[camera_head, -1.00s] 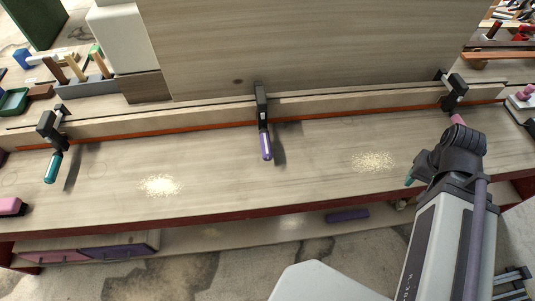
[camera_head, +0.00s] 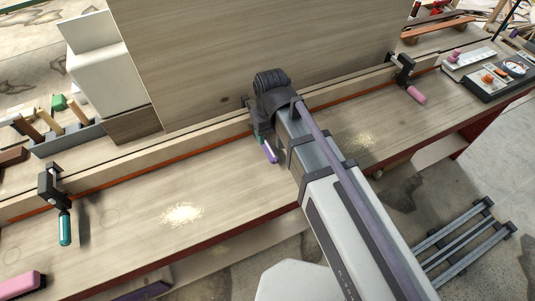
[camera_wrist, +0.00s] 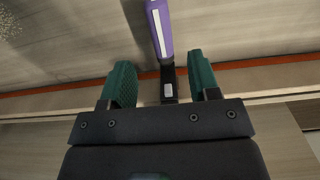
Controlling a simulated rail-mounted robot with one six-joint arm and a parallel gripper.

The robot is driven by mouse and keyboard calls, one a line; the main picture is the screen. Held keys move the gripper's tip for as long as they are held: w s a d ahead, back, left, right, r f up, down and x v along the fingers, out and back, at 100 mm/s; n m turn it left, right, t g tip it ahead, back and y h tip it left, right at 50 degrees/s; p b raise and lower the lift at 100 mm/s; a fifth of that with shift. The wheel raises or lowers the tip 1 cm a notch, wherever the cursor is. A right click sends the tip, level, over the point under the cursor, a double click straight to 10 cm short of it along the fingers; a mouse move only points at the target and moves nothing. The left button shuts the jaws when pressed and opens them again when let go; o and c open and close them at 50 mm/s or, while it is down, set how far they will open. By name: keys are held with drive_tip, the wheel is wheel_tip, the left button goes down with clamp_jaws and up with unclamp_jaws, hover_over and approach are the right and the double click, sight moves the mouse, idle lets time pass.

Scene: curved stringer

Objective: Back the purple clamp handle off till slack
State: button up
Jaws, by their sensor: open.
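The purple clamp handle (camera_head: 270,152) hangs from the middle clamp on the long rail, its upper part hidden behind my arm. In the wrist view the handle (camera_wrist: 160,27) runs down from the top edge to the dark clamp body (camera_wrist: 168,88). My gripper (camera_wrist: 161,73) is open, with one green finger on each side of the clamp. Gaps show between both fingers and the clamp, so nothing is gripped. In the head view my gripper (camera_head: 261,140) is mostly hidden by my wrist; a bit of green shows beside the handle.
A teal-handled clamp (camera_head: 65,228) is at the left and a pink-handled clamp (camera_head: 416,94) at the right. A tall wooden panel (camera_head: 250,55) rises behind the rail. Pale shavings (camera_head: 182,214) lie on the bench. A control box (camera_head: 490,75) sits at the far right.

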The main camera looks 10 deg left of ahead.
sight(270, 150)
wheel_tip(270, 150, down, 9)
drive_tip(key=b, duration=0.7)
drive_tip(key=shift+r, duration=0.3)
drive_tip(key=c, duration=0.9)
